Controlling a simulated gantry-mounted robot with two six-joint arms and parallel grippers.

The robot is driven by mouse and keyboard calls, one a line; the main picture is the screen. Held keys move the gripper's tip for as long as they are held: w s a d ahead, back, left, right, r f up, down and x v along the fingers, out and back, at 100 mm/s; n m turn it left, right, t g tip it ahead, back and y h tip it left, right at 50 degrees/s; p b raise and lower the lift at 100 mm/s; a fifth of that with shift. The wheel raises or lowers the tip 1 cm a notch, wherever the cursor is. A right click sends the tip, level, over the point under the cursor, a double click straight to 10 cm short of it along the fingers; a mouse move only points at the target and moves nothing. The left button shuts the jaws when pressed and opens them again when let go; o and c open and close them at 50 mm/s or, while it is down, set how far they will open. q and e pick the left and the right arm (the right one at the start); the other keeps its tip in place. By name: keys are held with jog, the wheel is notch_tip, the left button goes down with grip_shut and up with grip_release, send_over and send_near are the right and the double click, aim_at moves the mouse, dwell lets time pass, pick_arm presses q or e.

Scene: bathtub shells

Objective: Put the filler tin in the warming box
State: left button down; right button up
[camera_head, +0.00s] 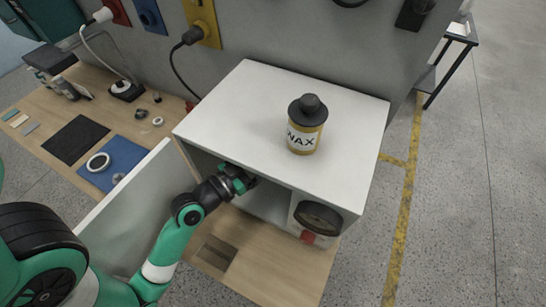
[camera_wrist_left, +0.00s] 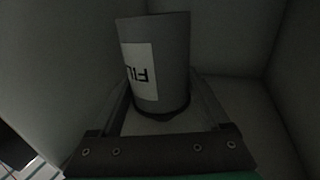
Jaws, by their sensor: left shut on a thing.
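The filler tin (camera_wrist_left: 172,50), a grey cylinder with a white label reading "FIL", is between the fingers of my left gripper (camera_wrist_left: 160,108) in the left wrist view. The gripper is shut on it. The white warming box (camera_head: 235,100) stands on the bench with its door (camera_head: 140,208) swung open to the left. In the head view my left gripper (camera_head: 250,182) reaches into the box's front opening, and the tin is hidden there. The wrist view shows dark box walls around the tin. Whether the tin touches the box floor is unclear. My right gripper is not in view.
A yellow and black wax tin (camera_head: 305,128) stands on the box top. A dial (camera_head: 318,218) is on the box's front right. A blue mat (camera_head: 118,160) with a white ring and a black mat (camera_head: 75,139) lie on the bench to the left.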

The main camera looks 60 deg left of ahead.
pick_arm(q)
jog(key=f, duration=0.1)
jog(key=f+b, duration=0.1)
jog(key=f, duration=0.1)
jog(key=f+b, duration=0.1)
jog(key=shift+s+d+f, duration=0.25)
jog(key=shift+f+b, duration=1.85)
jog(key=shift+f, duration=0.95)
